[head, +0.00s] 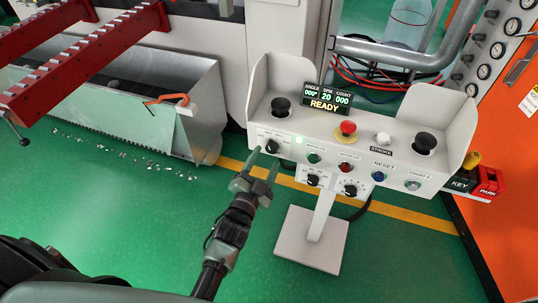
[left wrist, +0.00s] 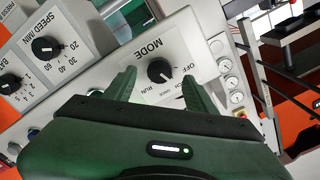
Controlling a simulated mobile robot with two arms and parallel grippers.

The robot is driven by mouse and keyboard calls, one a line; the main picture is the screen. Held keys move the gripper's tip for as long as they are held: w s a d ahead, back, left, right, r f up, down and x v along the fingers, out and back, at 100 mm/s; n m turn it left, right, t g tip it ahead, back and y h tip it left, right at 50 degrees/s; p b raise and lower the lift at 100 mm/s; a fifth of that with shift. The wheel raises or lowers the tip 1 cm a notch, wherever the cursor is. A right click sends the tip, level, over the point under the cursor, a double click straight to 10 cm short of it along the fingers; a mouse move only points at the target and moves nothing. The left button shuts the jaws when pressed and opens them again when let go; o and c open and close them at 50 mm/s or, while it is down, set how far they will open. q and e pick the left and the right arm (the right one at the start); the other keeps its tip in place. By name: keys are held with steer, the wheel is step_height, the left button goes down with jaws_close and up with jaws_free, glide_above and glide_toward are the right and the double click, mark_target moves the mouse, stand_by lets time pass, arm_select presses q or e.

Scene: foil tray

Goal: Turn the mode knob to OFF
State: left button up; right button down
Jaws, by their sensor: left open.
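The mode knob (head: 272,146) is a black round knob at the left end of the grey control box's front face. In the left wrist view the mode knob (left wrist: 161,71) sits beside its MODE label, with OFF and RUN printed around it. Its exact pointer setting is too small to tell. My left gripper (head: 266,156) is open and empty just in front of and below the knob. In the left wrist view its two green fingers stand either side of the knob, apparently apart from it. My right gripper is not in view.
The control box (head: 455,165) stands on a pedestal and carries a display (head: 328,97) reading READY, a red mushroom button (head: 346,129), black palm buttons and other knobs. A speed knob (left wrist: 45,47) is near.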

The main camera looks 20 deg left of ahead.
mark_target(270, 150)
arm_select(q)
steer(key=w, duration=0.2)
steer(key=shift+w, duration=0.3)
steer(key=shift+w+d, duration=0.1)
steer(key=shift+w, duration=0.5)
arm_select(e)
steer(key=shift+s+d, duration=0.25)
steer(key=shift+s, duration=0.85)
arm_select(q)
jaws_close()
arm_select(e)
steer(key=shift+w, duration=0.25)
